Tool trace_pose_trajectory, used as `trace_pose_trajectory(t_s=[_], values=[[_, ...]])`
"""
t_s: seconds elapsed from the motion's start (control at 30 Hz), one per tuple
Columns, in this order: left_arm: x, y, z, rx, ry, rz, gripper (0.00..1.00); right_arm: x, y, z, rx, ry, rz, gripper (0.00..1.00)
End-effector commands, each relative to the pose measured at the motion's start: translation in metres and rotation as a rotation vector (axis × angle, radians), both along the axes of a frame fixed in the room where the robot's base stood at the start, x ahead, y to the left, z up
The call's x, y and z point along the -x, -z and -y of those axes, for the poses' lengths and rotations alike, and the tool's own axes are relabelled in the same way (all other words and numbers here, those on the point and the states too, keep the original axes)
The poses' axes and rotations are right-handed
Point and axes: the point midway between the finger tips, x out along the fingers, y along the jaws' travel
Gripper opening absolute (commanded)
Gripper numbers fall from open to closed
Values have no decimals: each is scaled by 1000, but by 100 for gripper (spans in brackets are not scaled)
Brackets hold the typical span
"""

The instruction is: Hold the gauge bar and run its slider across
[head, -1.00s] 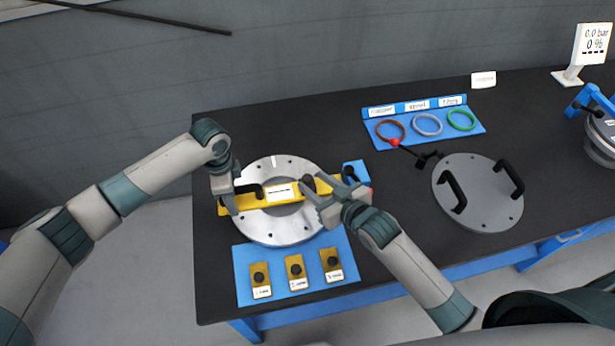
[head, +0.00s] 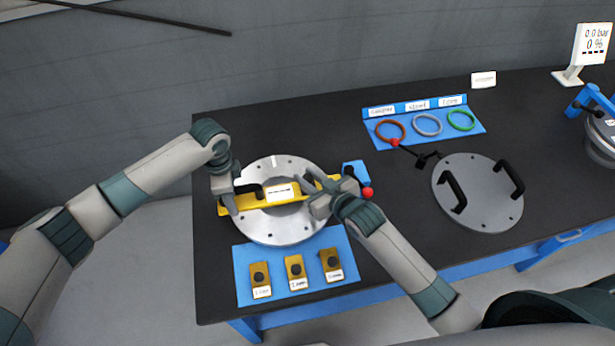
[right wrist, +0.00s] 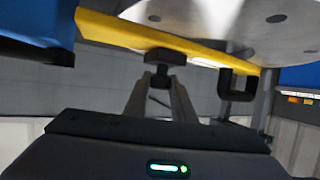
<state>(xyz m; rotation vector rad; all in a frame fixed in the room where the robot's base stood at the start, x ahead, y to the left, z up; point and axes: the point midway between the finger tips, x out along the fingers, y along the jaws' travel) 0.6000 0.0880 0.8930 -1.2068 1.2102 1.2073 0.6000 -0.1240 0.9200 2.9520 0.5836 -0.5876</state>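The yellow gauge bar (head: 255,201) lies across the round metal flange (head: 280,231), with a white label on its middle. My left gripper (head: 231,194) is at the bar's left end and appears shut on its black handle (head: 250,189). My right gripper (head: 312,190) is at the right part of the bar, its two fingers apart. In the right wrist view the slider's black knob (right wrist: 163,60) sticks out from the bar (right wrist: 150,38), right at the fingertips. The fingers lie either side of its narrow part, with no clear contact. In the head view the fingers largely hide the knob.
A blue mat (head: 316,289) with several yellow blocks with black knobs lies in front of the flange. A round lid (head: 478,212) with two black handles lies right. A red-tipped lever (head: 367,192) stands near the bar's right end.

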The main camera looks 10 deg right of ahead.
Motion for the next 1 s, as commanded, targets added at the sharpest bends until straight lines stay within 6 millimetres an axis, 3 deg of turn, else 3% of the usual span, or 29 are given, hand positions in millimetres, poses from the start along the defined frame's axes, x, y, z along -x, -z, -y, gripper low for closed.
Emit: trace_pose_trajectory(t_s=[0.17,0.5,0.87,0.9,0.97,1.0], values=[[0,0,0,0,0,0,1,0,0,10,2,0,0,0],[0,0,-1,-1,-1,0,1,0,0,64,5,0,0,0],[0,0,-1,-2,-1,0,1,0,0,69,2,1,0,0],[0,0,-1,-2,-1,0,1,0,0,69,2,1,0,28],[0,0,-1,-2,-1,0,1,0,0,69,2,1,1,42],[0,0,-1,-3,-1,0,1,0,0,69,2,1,1,42]])
